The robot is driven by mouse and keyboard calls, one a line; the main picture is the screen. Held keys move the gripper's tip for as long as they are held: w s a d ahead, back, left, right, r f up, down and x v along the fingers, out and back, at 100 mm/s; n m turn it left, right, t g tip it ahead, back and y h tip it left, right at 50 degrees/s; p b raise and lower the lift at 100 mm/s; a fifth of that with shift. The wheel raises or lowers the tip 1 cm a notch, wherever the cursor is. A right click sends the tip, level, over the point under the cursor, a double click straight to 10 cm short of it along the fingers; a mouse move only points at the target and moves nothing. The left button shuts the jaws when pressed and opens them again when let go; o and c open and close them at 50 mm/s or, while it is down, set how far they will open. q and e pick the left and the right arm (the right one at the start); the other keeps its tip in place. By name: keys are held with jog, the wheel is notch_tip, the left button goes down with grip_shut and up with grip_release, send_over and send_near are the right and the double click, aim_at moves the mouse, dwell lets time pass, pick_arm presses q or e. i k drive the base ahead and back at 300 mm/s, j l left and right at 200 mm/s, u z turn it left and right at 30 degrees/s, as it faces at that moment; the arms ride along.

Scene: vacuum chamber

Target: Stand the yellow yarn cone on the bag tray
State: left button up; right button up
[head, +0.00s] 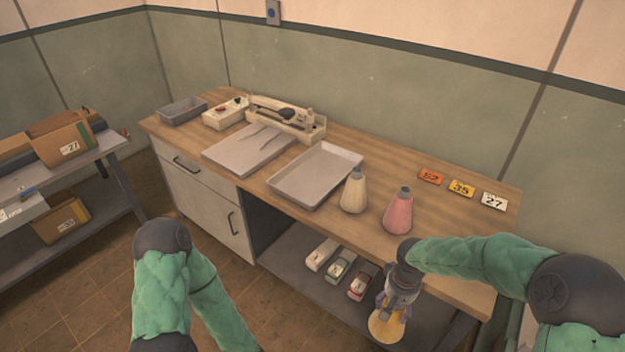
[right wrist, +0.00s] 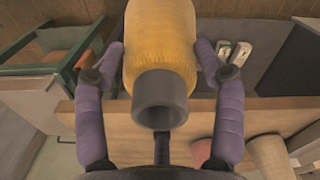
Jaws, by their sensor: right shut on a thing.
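The yellow yarn cone (head: 385,329) is held by my right gripper (head: 396,298) in front of the bench's front edge, at the right of the head view. In the right wrist view the yellow cone (right wrist: 162,42) lies between the purple fingers, its grey tube end toward the camera. My right gripper (right wrist: 160,60) is shut on it. A shallow grey metal tray (head: 283,187), seemingly the bag tray, lies empty on the middle of the bench. My left arm shows at the lower left, but its gripper is out of view.
A cream cone (head: 354,192) and a pink cone (head: 398,213) stand right of the tray on the wooden bench (head: 450,235). Number cards (head: 461,188) lie farther right. A flat grey board (head: 232,158) and a scale (head: 287,118) are left of and behind the tray.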

aim_at(305, 186)
jog(key=i+j, duration=0.2)
jog(key=j, duration=0.2)
jog(key=i+j, duration=0.25)
jog(key=j, duration=0.15)
jog(key=i+j, duration=0.2)
jog(key=j, duration=0.2)
jog(key=i+j, duration=0.2)
jog(key=j, duration=0.2)
